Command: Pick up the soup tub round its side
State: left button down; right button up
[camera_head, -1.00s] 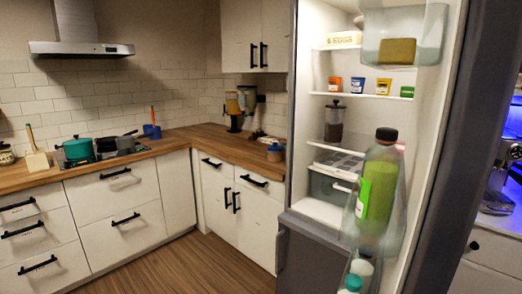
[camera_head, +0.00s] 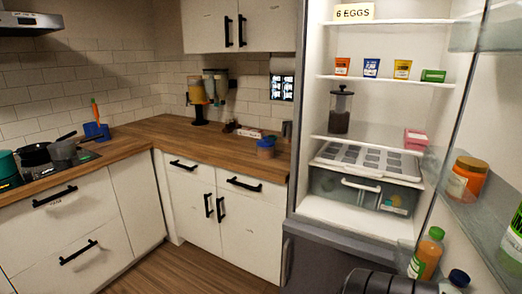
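No thing in view is clearly labelled as soup. A jar with an orange lid (camera_head: 467,178) stands on the fridge door shelf. Neither of my grippers is in view. A dark ribbed rounded shape shows at the bottom edge, right of centre; I cannot tell whether it is part of my arm.
The fridge stands open; its shelves hold small cups (camera_head: 371,67), a dark-filled canister (camera_head: 340,109) and a pink box (camera_head: 415,139). Door bottles (camera_head: 426,254) stand at lower right. A dispenser (camera_head: 197,101) stands at the counter's back. Counter room is free left of the tub.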

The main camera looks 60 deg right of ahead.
aim_at(263, 153)
jog(key=z, duration=1.8)
jog(key=k, duration=0.6)
jog(key=u, duration=0.55)
jog(key=i, duration=0.35)
jog(key=u, duration=0.95)
jog(key=i, duration=1.5)
jog(key=z, duration=0.8)
jog(key=i, duration=0.65)
jog(key=z, duration=0.45)
